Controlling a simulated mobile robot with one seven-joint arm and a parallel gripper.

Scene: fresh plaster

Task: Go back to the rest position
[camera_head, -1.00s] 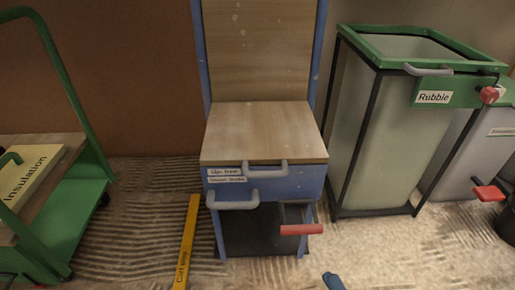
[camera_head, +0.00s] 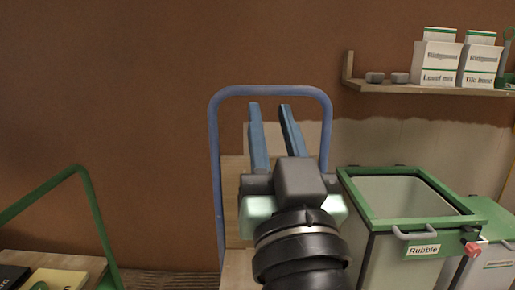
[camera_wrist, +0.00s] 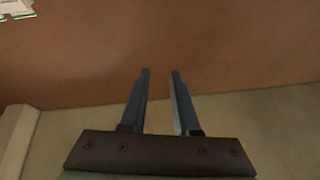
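My gripper (camera_head: 269,106) is raised in the middle of the head view, in front of the blue-framed wooden cart (camera_head: 214,150). Its two blue fingers point up and stand apart with nothing between them. In the wrist view my gripper (camera_wrist: 160,72) also shows open and empty, with the brown and pale wall (camera_wrist: 230,45) beyond it. My arm and gripper hide much of the cart's board and seat.
A green-rimmed Rubble bin (camera_head: 445,222) stands at the right, with a grey bin (camera_head: 490,265) beside it. A shelf (camera_head: 430,90) at upper right holds several boxes. A green trolley (camera_head: 92,205) with an Insulation board stands at lower left.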

